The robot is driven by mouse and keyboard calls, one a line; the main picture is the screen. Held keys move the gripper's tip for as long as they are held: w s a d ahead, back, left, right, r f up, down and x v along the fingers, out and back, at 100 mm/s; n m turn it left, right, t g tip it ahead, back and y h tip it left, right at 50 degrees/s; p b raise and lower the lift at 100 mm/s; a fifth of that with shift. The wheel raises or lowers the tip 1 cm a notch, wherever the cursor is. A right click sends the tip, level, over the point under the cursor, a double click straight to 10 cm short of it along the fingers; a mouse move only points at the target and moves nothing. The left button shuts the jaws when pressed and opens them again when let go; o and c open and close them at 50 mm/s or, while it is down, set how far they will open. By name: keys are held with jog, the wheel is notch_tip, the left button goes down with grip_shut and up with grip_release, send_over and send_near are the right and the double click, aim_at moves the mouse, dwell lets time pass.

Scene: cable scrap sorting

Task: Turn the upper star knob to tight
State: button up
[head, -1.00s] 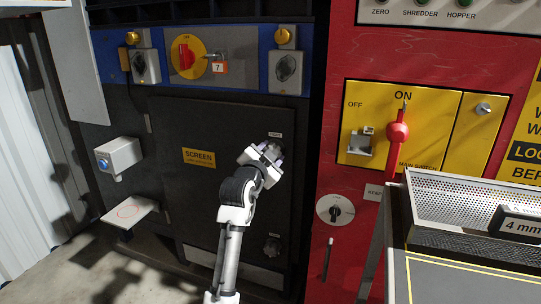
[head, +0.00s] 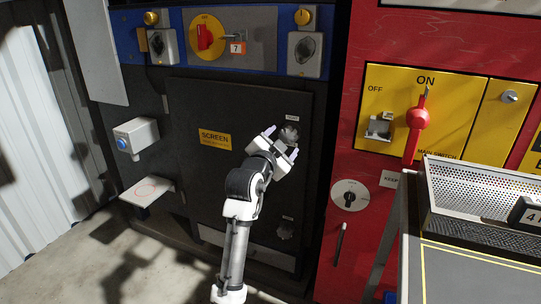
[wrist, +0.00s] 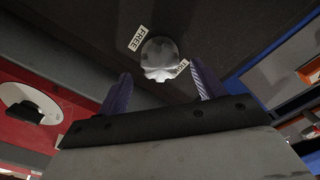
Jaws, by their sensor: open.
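The upper star knob (head: 291,132) is a grey lobed knob on the dark screen door (head: 190,110), near its right edge. In the wrist view the knob (wrist: 159,58) is pale grey, between a FREE label (wrist: 137,38) and a second label (wrist: 182,67) partly hidden by it. My gripper (head: 281,143) is open just in front of and below the knob in the head view. In the wrist view its two purplish fingers (wrist: 160,77) stand apart, one on each side of the knob, with a gap to it. I cannot tell which way the knob is turned.
A lower star knob (head: 285,230) sits on the same door. A red cabinet with a yellow main switch panel (head: 460,110) stands at the right, with a mesh tray (head: 480,185) before it. A blue-button box (head: 135,138) and small shelf (head: 148,191) are at the left.

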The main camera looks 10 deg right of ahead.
jog(key=v, duration=0.9)
jog(key=shift+s+a, duration=0.15)
jog(key=shift+s, duration=0.05)
jog(key=shift+a, duration=0.1)
